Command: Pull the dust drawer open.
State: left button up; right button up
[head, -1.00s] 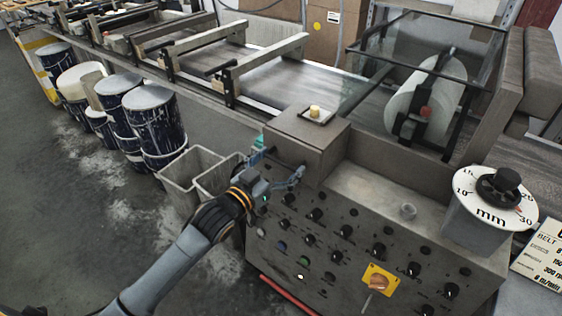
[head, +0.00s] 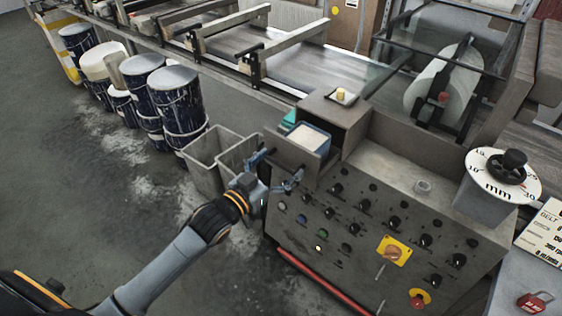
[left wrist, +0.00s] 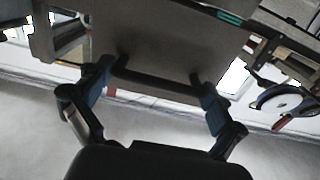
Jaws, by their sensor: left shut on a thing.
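The dust drawer (head: 287,153) is a grey box pulled partway out of the grey housing at the end of the machine. Inside it is a teal-edged tray with pale contents (head: 308,138). My left gripper (head: 277,168) is at the drawer's front. In the left wrist view, the drawer's underside or front panel (left wrist: 160,40) fills the upper middle. Its dark bar handle (left wrist: 155,82) lies between the two fingers of my left gripper (left wrist: 153,88), which is shut on it. My right gripper is not in view.
Grey bins (head: 205,165) stand close to the left of the drawer. Below it is the control panel (head: 350,225) with several knobs. Dark drums (head: 178,100) line the conveyor at the left. The floor at the left front is clear.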

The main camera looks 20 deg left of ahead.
pick_arm(q)
jog(key=o, duration=1.3)
jog(key=shift+s, duration=0.1)
jog(key=v, duration=1.2)
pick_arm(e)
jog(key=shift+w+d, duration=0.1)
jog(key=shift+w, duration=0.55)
